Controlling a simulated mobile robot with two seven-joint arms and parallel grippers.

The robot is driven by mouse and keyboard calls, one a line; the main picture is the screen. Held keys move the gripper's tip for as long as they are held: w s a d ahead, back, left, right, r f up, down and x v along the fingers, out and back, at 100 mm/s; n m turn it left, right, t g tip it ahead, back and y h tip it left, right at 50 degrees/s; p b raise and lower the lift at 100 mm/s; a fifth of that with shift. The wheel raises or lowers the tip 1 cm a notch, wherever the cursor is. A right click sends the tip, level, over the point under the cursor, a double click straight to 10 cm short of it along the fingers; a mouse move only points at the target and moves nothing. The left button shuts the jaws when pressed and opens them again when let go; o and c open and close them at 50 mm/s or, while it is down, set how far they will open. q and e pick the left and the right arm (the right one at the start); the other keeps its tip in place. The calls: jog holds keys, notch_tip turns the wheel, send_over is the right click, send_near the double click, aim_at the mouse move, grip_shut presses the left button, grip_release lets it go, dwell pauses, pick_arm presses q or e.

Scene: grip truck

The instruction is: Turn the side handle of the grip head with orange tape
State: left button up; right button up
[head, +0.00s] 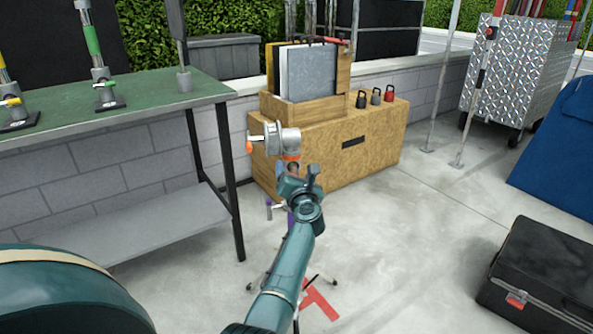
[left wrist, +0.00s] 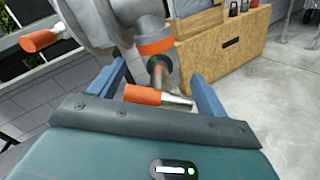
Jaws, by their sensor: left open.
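The grey metal grip head (head: 285,138) stands upright on a stand in the middle of the head view, with a band of orange tape (left wrist: 155,46) around its neck. In the left wrist view, a side handle with an orange grip (left wrist: 142,95) and a metal rod lies across the space between my fingers. A second orange-tipped handle (left wrist: 42,40) sticks out to the left. My left gripper (head: 299,176) is open just below and in front of the grip head; its fingers (left wrist: 160,88) stand either side of the handle. I cannot tell whether they touch it. My right gripper is out of view.
A wooden box (head: 340,150) with boards and several small weights stands behind the grip head. A green table (head: 130,100) with stands is at left. A black case (head: 540,270) lies at right, with clear floor before it.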

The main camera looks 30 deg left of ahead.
pick_arm(q)
jog(key=shift+c, duration=0.5)
jog(key=c, duration=0.9)
